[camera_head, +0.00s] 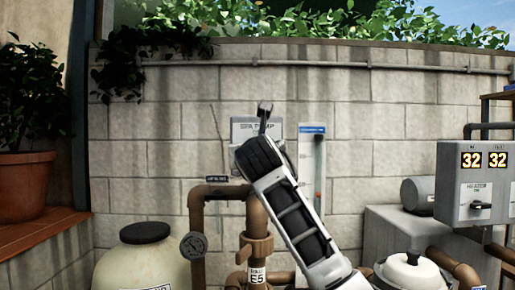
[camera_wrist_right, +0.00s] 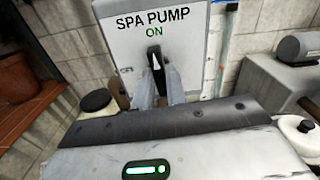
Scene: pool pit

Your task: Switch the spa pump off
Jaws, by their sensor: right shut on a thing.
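The spa pump switch box (camera_head: 243,129) is a light grey panel on the block wall. In the right wrist view the box (camera_wrist_right: 122,55) reads "SPA PUMP" with a green "ON" below. Its black switch handle (camera_wrist_right: 154,56) bears a white pointer and stands nearly upright, pointing at "ON". My right gripper (camera_head: 265,107) reaches up in front of the box. In the wrist view its grey fingers (camera_wrist_right: 160,82) are shut on the handle, which partly hides between them. The lower part of the box is hidden by my right arm. My left gripper is not in view.
Brown pipes (camera_head: 195,215) with a gauge (camera_head: 193,245) stand below the box. A blue-topped panel (camera_head: 312,150) is right of it. A cream tank (camera_head: 142,268) is at lower left. A grey heater box (camera_head: 474,185) reading 32 32 is at right. A potted plant (camera_head: 30,187) stands left.

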